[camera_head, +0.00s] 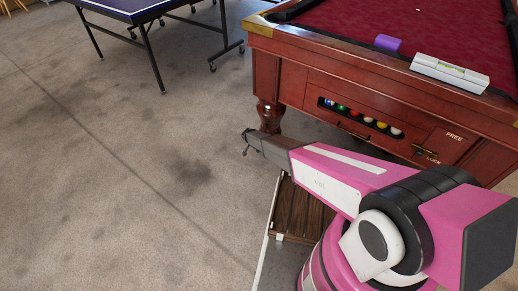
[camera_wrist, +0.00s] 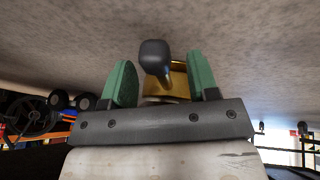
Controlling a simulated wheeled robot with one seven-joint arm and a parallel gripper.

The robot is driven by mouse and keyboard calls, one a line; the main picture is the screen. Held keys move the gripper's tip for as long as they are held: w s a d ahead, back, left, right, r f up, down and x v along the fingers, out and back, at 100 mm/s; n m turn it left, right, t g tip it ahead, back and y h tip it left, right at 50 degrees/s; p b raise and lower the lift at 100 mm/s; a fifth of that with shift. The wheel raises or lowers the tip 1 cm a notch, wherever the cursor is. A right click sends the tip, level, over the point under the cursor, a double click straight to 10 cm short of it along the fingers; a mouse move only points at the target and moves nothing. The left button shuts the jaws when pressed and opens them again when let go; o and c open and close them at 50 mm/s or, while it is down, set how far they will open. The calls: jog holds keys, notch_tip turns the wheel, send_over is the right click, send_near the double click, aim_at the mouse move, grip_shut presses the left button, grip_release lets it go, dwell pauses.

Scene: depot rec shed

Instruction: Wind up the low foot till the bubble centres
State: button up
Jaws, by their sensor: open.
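The pool table (camera_head: 340,84) has a red cloth and dark wooden sides. A white spirit level (camera_head: 450,75) lies on its near rail; its vial looks yellow-green, but the bubble is too small to read. The table's turned leg (camera_head: 270,115) shows, its bottom partly hidden by my arm. My gripper (camera_head: 246,146) is low beside that leg. In the wrist view its green fingers (camera_wrist: 160,82) are apart. A dark rounded knob (camera_wrist: 154,57) and a brass part (camera_wrist: 177,80) show between them, with gaps at the sides. Whether either finger touches them I cannot tell.
Coloured balls (camera_head: 362,118) sit in the side slot. A blue table-tennis table (camera_head: 130,8) stands at upper left. The left floor is clear.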

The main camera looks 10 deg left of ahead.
grip_shut()
jog(key=shift+s+d+r+n, duration=0.1)
jog(key=shift+s+d+n, duration=0.25)
jog(key=shift+d+n, duration=0.25)
jog(key=shift+s+d+n+t+y, duration=0.1)
jog(key=shift+d+n+t+y, duration=0.35)
jog(key=shift+d+n, duration=0.4)
grip_release()
jog(key=v, duration=1)
jog(key=shift+r, duration=0.35)
jog(key=shift+s+a, duration=0.1)
